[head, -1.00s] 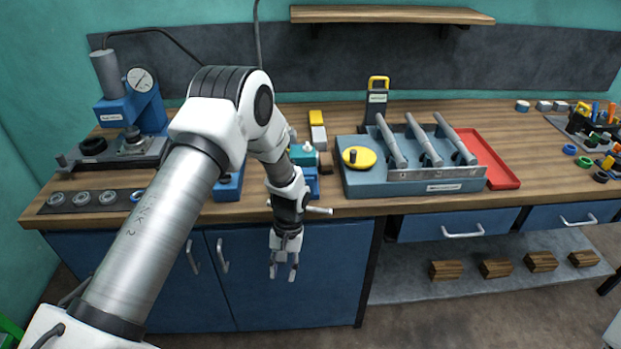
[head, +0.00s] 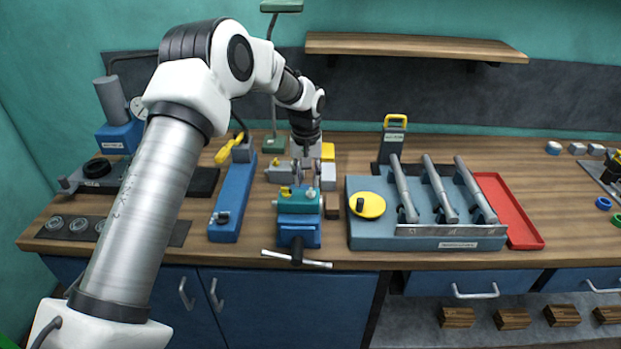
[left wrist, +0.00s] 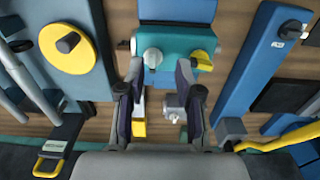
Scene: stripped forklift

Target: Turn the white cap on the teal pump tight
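The teal pump (head: 298,203) sits at the blue vise (head: 298,236) near the bench's front edge. Its white cap (head: 311,193) is on top at the right, beside a yellow part (head: 285,191). In the left wrist view the pump (left wrist: 176,43) is at the top, with the white cap (left wrist: 153,58) left of the yellow part (left wrist: 201,60). My left gripper (head: 306,174) points down just behind and above the pump. Its fingers (left wrist: 160,75) are apart and empty, and appear clear of the cap. My right gripper is out of view.
A long blue tool (head: 233,195) lies left of the pump. A brown block (head: 332,206) and a blue-grey fixture (head: 365,240) with a yellow disc (head: 367,205) stand to the right. Grey and yellow items (head: 327,153) are behind the gripper. The vise handle (head: 297,260) sticks out in front.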

